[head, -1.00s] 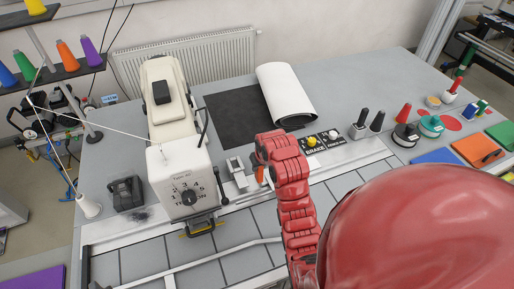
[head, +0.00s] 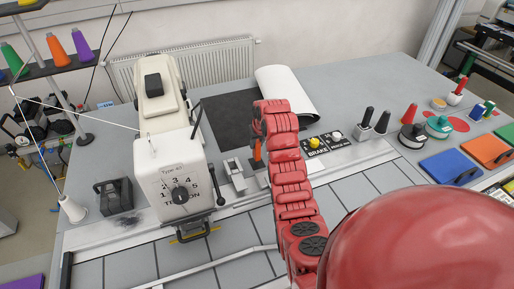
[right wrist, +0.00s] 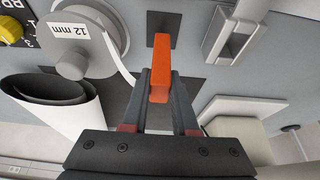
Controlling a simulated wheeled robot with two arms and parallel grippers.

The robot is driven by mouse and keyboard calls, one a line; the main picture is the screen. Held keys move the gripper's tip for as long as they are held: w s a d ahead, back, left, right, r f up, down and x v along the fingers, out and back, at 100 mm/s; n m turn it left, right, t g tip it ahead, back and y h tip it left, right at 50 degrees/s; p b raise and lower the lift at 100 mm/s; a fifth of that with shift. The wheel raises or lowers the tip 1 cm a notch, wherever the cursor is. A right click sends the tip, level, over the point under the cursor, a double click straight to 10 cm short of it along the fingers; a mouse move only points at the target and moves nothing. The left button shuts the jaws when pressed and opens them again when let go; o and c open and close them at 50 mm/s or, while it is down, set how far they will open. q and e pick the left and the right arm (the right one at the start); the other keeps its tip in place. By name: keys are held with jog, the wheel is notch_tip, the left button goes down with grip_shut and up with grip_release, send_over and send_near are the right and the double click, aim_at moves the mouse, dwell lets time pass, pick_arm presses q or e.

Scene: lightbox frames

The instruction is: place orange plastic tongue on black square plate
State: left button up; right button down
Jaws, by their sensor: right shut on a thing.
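The orange plastic tongue (right wrist: 160,68) is held between the fingertips of my right gripper (right wrist: 162,92) in the right wrist view. It points away from the gripper. The black square plate (right wrist: 163,20) lies behind the tongue's far end in that view; I cannot tell whether they touch. In the head view only a small part of the orange tongue (head: 258,150) shows, left of my red right arm. The plate cannot be made out there. My left gripper is not in view.
The white machine with the tension dial (head: 175,190) stands to the left. A grey metal bracket (head: 233,174) sits between it and my right arm. The brake panel (head: 325,142) is right of the arm. A white roll (head: 287,92) lies behind on a black mat (head: 225,118).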

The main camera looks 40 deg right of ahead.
notch_tip(320, 180, down, 2)
jog(key=shift+f, duration=0.1)
jog(key=shift+f, duration=0.2)
jog(key=c, duration=0.7)
grip_release()
jog(key=shift+r, duration=0.2)
